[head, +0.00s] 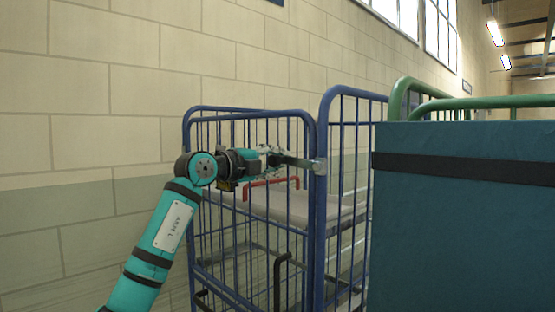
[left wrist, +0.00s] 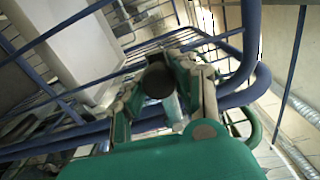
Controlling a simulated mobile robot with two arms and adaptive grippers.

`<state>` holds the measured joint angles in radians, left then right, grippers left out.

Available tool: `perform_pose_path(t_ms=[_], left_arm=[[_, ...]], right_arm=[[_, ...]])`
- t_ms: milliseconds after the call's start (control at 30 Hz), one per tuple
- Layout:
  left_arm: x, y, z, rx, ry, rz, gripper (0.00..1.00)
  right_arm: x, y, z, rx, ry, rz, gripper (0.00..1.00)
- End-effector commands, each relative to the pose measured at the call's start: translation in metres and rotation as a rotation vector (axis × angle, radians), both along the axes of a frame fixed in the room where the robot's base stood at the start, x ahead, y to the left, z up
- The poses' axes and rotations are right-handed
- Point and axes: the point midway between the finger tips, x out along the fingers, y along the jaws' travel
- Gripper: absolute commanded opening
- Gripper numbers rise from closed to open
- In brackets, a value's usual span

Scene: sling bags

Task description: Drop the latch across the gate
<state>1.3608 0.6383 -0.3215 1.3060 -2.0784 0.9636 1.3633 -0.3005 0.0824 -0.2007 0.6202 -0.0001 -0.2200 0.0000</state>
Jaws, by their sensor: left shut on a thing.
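The latch (head: 300,162) is a short grey bar, lying nearly level against a light metal bracket (head: 320,167) on the blue post. The gate (head: 250,215) is a blue barred frame on the left of that post. My left gripper (head: 275,158) reaches in from the left in front of the gate's upper part and is shut on the free end of the latch. In the left wrist view a dark round end (left wrist: 157,80) sits between my left gripper's fingers (left wrist: 160,95). The fingers hide part of the latch. My right gripper is in neither view.
A red bar (head: 270,182) and a grey shelf (head: 285,205) show behind the gate's bars. A large blue-green box with a dark band (head: 460,220) blocks the right side, with green rails (head: 480,102) behind it. A block wall (head: 80,100) stands at the left.

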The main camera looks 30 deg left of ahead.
Motion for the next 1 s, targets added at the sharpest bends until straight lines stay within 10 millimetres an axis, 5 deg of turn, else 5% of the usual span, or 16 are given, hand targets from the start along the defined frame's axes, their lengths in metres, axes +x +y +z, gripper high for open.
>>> perform_pose_path(t_ms=[733,767,1000], left_arm=[[0.0006,0.0007,-0.0103,-0.083,0.033,0.001,0.0],[0.0005,0.0006,-0.0104,-0.082,0.034,0.001,0.28],[0.0005,0.0004,-0.0098,-0.081,0.032,0.0,0.52]], right_arm=[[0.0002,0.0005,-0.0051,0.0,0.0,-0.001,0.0],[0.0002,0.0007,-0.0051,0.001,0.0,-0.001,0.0],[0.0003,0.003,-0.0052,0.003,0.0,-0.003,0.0]])
